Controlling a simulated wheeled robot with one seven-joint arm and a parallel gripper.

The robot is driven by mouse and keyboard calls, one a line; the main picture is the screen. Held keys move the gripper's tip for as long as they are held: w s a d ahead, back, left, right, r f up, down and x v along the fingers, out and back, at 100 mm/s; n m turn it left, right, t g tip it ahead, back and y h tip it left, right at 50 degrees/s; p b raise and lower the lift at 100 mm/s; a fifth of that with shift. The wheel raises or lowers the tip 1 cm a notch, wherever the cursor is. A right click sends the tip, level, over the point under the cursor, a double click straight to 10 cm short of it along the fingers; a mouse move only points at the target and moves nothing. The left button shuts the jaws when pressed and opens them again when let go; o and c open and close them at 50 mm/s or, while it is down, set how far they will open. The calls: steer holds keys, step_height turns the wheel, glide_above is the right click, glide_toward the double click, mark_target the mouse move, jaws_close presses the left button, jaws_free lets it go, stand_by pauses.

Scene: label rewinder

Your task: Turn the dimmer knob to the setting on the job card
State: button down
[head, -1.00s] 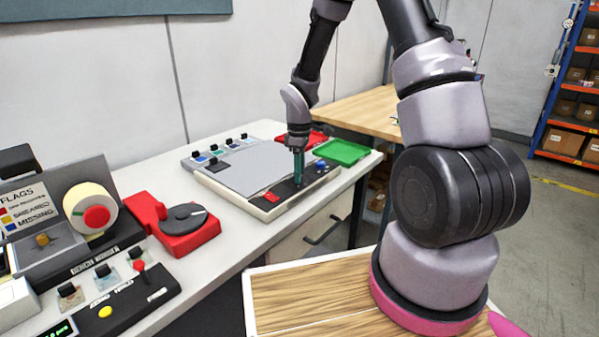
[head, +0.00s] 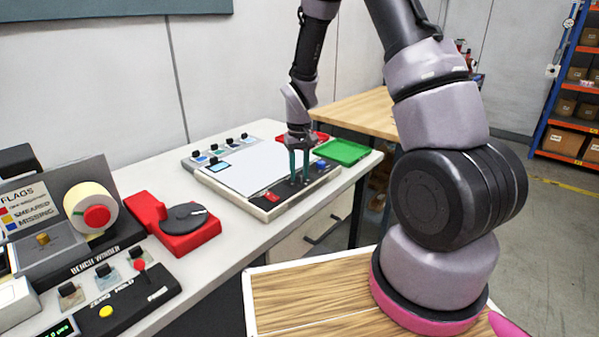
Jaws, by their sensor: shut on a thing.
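My gripper (head: 298,180) reaches down onto the black control strip (head: 318,177) along the front edge of a light panel (head: 240,172) on the bench. Its two green fingers stand slightly apart, shut on the dimmer knob. The knob itself is hidden by the fingers, and its pointer and scale cannot be read. A red switch (head: 271,196) is left of the fingers on the strip, and a blue button (head: 320,164) is to the right. The panel surface glows pale white. I cannot pick out the job card in this view.

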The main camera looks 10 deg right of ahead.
steer(key=m, duration=0.4)
steer(key=shift+w+a+m, duration=0.1)
steer(key=shift+m, duration=0.2)
steer(key=m, duration=0.3)
steer(key=shift+m, duration=0.3)
steer(key=m, duration=0.4)
steer(key=shift+m, duration=2)
steer(key=c, duration=0.5)
jaws_free()
